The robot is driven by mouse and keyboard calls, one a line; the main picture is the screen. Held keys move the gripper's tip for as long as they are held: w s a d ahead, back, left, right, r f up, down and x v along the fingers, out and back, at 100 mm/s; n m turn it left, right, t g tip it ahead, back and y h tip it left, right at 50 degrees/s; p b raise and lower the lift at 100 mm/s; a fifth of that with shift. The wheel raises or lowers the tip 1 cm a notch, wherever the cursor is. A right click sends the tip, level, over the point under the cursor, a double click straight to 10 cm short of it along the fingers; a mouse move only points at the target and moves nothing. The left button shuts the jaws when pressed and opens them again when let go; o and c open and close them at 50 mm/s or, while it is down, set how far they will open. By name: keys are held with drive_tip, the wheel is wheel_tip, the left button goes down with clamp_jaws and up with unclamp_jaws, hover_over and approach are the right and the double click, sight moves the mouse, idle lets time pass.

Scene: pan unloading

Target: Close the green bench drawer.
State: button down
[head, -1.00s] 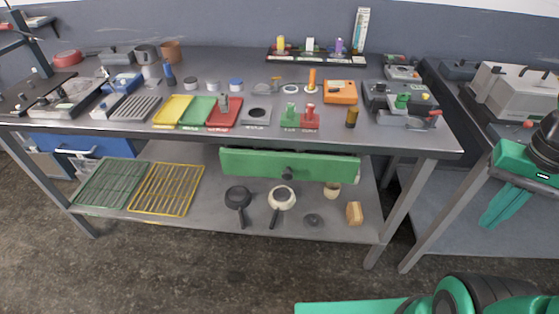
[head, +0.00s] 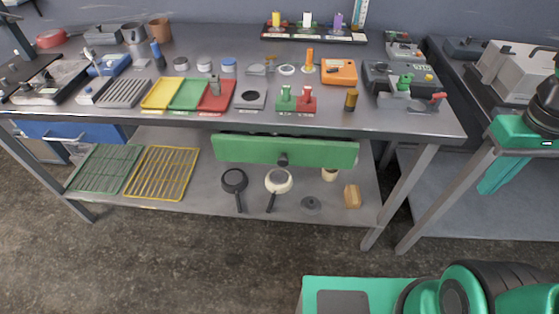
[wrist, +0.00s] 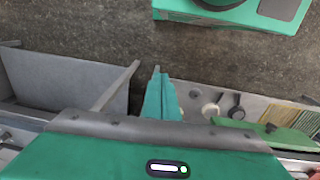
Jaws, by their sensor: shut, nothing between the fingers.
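The green bench drawer (head: 300,150) hangs under the front edge of the middle bench, its long green front facing me with a dark round knob (head: 283,159) at its centre. How far it stands out is hard to tell. In the wrist view, its green front (wrist: 235,125) and knob (wrist: 270,128) show at the lower right, partly hidden by my gripper's body. My gripper (head: 487,190) is at the far right of the head view, well right of the drawer and apart from it. Its teal fingers (wrist: 157,72) are together and empty in the wrist view.
The grey bench (head: 400,125) carries trays, tools and jars. Pans (head: 234,182), a lid (head: 311,203) and wire racks (head: 160,173) lie on its lower shelf. A blue drawer (head: 70,131) is at left. A second bench (head: 450,185) stands near my gripper. Floor (head: 200,255) in front is clear.

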drive_tip(key=w+a+n, duration=0.8)
drive_tip(key=a+n, duration=0.2)
drive_tip(key=n, duration=0.1)
drive_tip(key=n+t, duration=0.3)
drive_tip(key=n, duration=2.1)
approach(279, 163)
drive_tip(key=s+r, duration=0.2)
drive_tip(key=s, duration=0.4)
drive_tip(key=shift+w+d+f, duration=0.1)
drive_tip(key=shift+w+f, duration=1)
drive_tip(key=shift+f, duration=0.45)
drive_tip(key=shift+w+d+f, duration=0.1)
drive_tip(key=shift+w+f, duration=0.95)
drive_tip(key=shift+f, duration=0.5)
drive_tip(key=shift+w+d+f, duration=0.1)
drive_tip(key=shift+w+f, duration=1)
drive_tip(key=shift+f, duration=0.4)
